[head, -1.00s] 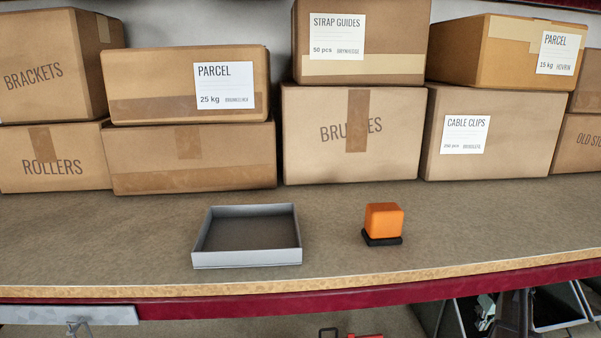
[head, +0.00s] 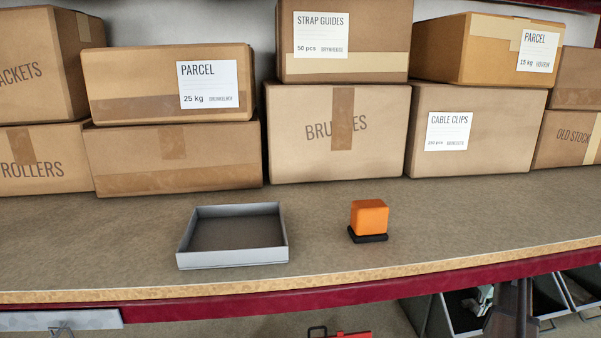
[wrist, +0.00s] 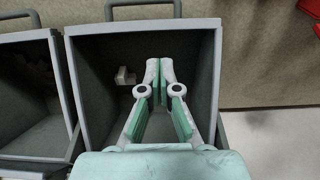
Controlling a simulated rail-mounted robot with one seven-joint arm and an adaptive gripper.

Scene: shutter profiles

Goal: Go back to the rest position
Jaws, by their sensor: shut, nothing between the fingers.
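My gripper (wrist: 160,68) shows in the wrist view with its pale fingers and green pads. The fingertips are together and nothing is held between them. It is over or inside an open grey bin (wrist: 211,90), whose dark interior lies behind the fingers; the exact height is unclear. In the head view, a pale greenish shape (head: 480,298) shows at a bin below the shelf, too small to tell for sure what it is.
On the shelf (head: 130,225) stand an empty grey tray (head: 232,258) and an orange block (head: 369,217) on a black base. Cartons (head: 340,130) line the back. A small light piece (wrist: 125,76) lies in the bin. Another bin (wrist: 35,95) adjoins at left.

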